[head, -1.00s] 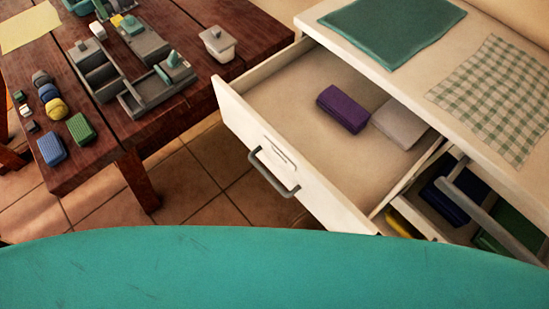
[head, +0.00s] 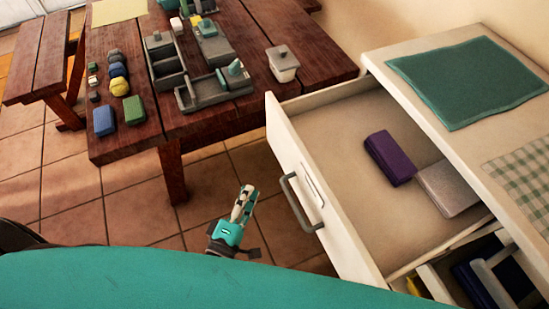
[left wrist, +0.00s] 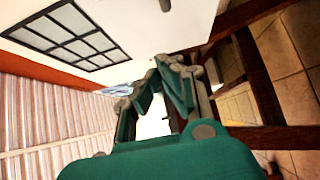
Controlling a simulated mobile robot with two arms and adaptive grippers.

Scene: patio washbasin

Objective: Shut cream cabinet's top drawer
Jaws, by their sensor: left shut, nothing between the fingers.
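The cream cabinet (head: 425,88) stands at the right of the head view. Its top drawer (head: 345,225) is pulled well out, with a grey bar handle (head: 299,203) on its front. A purple block (head: 390,157) and a pale grey block (head: 449,187) lie inside the drawer. My left gripper (head: 243,200) is shut and empty, left of the drawer front and apart from the handle, over the tiled floor. In the left wrist view, its fingers (left wrist: 172,80) show with no drawer between them. My right gripper is not in view.
A second open compartment (head: 435,283) shows below the top drawer. Tiled floor (head: 135,205) lies clear between table and drawer.

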